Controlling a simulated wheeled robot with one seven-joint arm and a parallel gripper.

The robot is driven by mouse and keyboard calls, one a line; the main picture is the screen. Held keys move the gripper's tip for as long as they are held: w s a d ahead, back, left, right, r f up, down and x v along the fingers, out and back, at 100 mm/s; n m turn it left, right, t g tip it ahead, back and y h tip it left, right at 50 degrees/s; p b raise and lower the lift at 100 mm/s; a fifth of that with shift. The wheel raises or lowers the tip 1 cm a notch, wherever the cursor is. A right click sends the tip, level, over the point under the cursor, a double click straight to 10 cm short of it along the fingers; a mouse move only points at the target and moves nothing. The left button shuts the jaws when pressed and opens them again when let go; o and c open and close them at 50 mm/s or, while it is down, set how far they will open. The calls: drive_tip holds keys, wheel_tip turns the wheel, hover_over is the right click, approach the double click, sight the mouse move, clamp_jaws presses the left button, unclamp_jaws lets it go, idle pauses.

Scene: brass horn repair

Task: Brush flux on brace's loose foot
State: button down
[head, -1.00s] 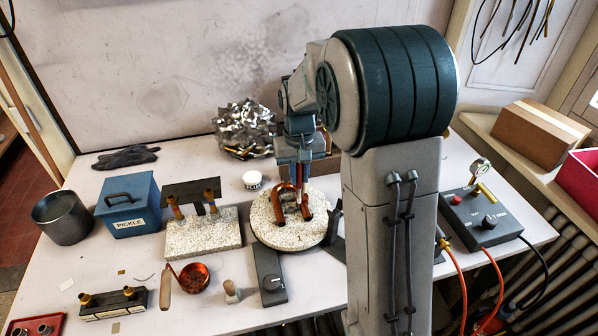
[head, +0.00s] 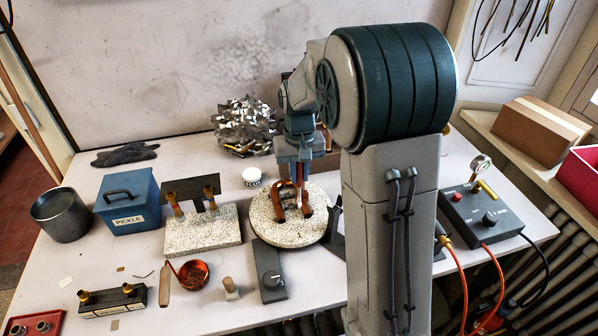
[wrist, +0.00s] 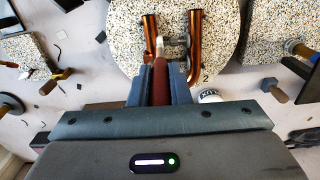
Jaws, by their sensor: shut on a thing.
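My gripper (wrist: 160,85) is shut on a brush (wrist: 159,78) with a red-brown handle; its pale tip points at the work. Two copper tubes (wrist: 194,45) joined as a U lie on the round speckled soldering disc (wrist: 118,40); the U also shows in the head view (head: 279,207). A small brace (wrist: 175,42) sits between the tubes. The brush tip is beside the brace's left end; I cannot tell whether they touch. The flux jar (head: 252,176) stands behind the disc and shows in the wrist view (wrist: 209,96).
A speckled block (head: 205,240) with clamped parts stands left of the disc, near the blue pickle box (head: 128,200). A grey control pedal (head: 270,275) lies in front of the disc. A gauge box (head: 482,213) stands right.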

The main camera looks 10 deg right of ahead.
idle(0.5)
wheel_tip(320, 180, up, 9)
drive_tip(key=p, duration=0.6)
drive_tip(key=shift+r+p, duration=0.1)
drive_tip(key=shift+p, duration=0.25)
